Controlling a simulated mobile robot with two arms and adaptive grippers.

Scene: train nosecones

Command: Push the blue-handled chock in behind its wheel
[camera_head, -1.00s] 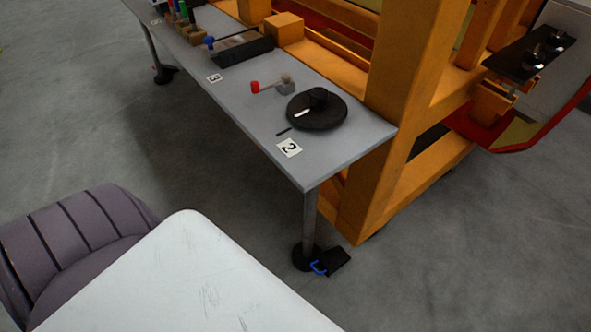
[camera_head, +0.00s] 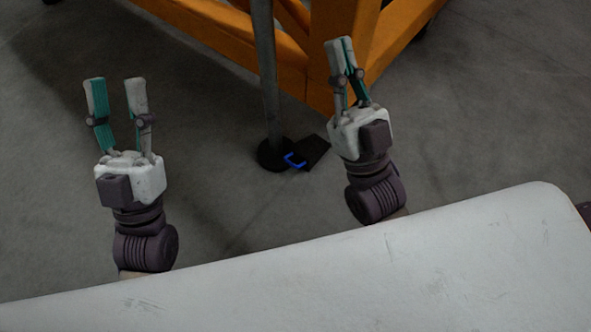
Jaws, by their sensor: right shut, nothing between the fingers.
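The chock (camera_head: 315,151) is a black wedge with a blue handle (camera_head: 294,160). It lies on the floor just right of the dark round wheel (camera_head: 270,155) at the foot of a grey leg. I cannot tell whether chock and wheel touch. My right gripper (camera_head: 341,44) is shut and empty, raised in the air, and appears just right of the chock in the picture. My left gripper (camera_head: 115,82) is open and empty, well to the left of the wheel. Neither gripper touches the chock.
The grey leg (camera_head: 267,75) rises from the wheel. An orange frame (camera_head: 352,60) stands behind it on the right, with an orange beam (camera_head: 225,30) running left. My white body covers the lower part of the view. The grey floor (camera_head: 220,130) between the grippers is otherwise clear.

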